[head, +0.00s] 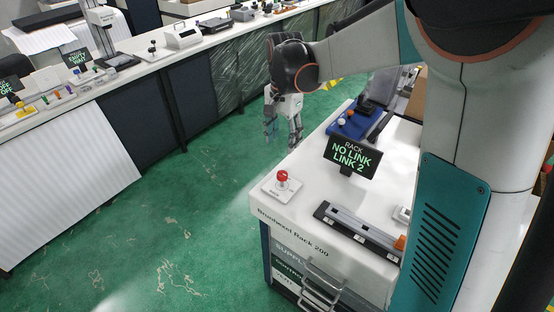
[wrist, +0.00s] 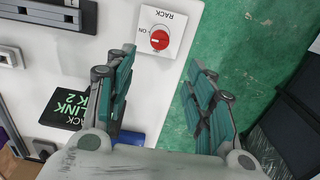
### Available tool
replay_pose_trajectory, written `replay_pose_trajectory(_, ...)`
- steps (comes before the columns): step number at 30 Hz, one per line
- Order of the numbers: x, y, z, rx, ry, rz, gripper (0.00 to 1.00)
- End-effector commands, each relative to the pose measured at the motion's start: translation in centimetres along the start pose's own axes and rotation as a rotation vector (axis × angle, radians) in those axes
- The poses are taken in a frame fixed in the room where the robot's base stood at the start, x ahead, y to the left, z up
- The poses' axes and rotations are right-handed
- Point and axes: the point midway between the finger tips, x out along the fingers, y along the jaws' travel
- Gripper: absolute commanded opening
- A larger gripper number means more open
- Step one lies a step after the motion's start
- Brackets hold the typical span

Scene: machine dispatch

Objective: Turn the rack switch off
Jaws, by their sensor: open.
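The rack switch is a red knob (head: 282,176) on a small white plate (head: 275,188) at the near left corner of the white rack top. In the wrist view the red knob (wrist: 159,39) sits on its plate marked RACK, with "ON" beside the knob. My gripper (head: 283,135) hangs above and behind the switch in the head view, apart from it. In the wrist view my gripper (wrist: 160,85) is open and empty, its fingers spread either side below the knob. A black sign (head: 351,158) reads RACK, NO LINK, LINK 2.
A dark rail device (head: 358,233) lies on the rack top (head: 305,208), with a blue tray (head: 350,122) farther back. Drawer handles (head: 322,285) stick out from the rack front. A long counter (head: 150,60) stands across the clear green floor (head: 180,215).

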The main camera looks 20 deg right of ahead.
Motion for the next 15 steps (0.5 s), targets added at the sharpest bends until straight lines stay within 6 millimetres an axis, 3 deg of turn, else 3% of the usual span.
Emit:
replay_pose_trajectory(5,2.1,0.0,0.0,0.002,-0.001,0.001,0.49)
replay_pose_trajectory(15,8.8,0.0,0.0,0.001,0.0,0.0,0.49)
